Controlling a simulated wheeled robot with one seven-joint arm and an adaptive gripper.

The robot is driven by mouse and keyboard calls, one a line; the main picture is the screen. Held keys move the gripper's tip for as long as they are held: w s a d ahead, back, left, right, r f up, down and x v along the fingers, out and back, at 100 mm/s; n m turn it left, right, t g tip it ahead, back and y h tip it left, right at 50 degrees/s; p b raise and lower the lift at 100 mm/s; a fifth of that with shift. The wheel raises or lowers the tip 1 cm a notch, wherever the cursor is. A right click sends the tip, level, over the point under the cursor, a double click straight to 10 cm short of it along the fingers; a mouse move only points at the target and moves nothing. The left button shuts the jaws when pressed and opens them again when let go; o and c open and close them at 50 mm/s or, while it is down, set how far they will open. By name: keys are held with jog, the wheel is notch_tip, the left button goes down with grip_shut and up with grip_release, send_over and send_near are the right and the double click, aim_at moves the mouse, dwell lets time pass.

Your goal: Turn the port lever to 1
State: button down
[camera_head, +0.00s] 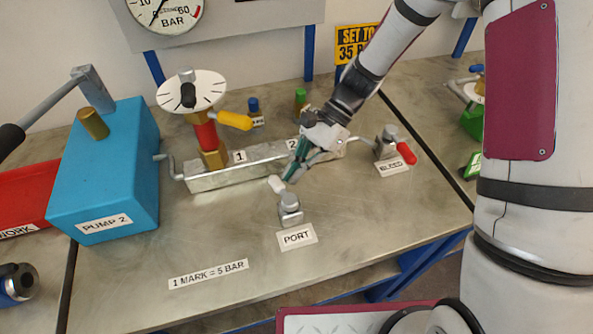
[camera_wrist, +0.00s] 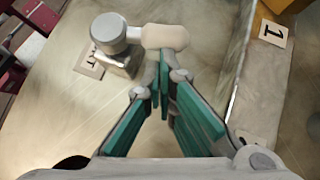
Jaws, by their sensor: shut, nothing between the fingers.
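The port lever has a pale handle (camera_head: 277,184) on a grey metal hub (camera_head: 290,206) behind the PORT label (camera_head: 297,237). The handle points from the hub toward the metal block, slightly left. The block carries plates 1 (camera_head: 239,156) and 2 (camera_head: 292,144). My gripper (camera_head: 288,178) is shut and empty, its fingertips just right of the handle. In the wrist view, the fingertips (camera_wrist: 163,75) meet the near side of the pale handle (camera_wrist: 165,36); they look touching, but I cannot be sure. The hub (camera_wrist: 108,34) is left of them.
The BLEED valve with a red handle (camera_head: 406,153) stands to the right. Blue PUMP 2 (camera_head: 105,170) is at left.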

jog(key=shift+a+n+g, duration=0.3)
jog(key=shift+n, duration=0.1)
jog(key=shift+a+n+g+h+b, duration=0.7)
jog(key=shift+a+n+h+b, duration=0.3)
jog(key=shift+n, duration=0.4)
jog(key=shift+s+a+n+g+h+b, duration=0.1)
jog(key=shift+a+n+g+h+b, duration=0.2)
jog(key=shift+n+h, duration=0.3)
jog(key=v, duration=1.2)
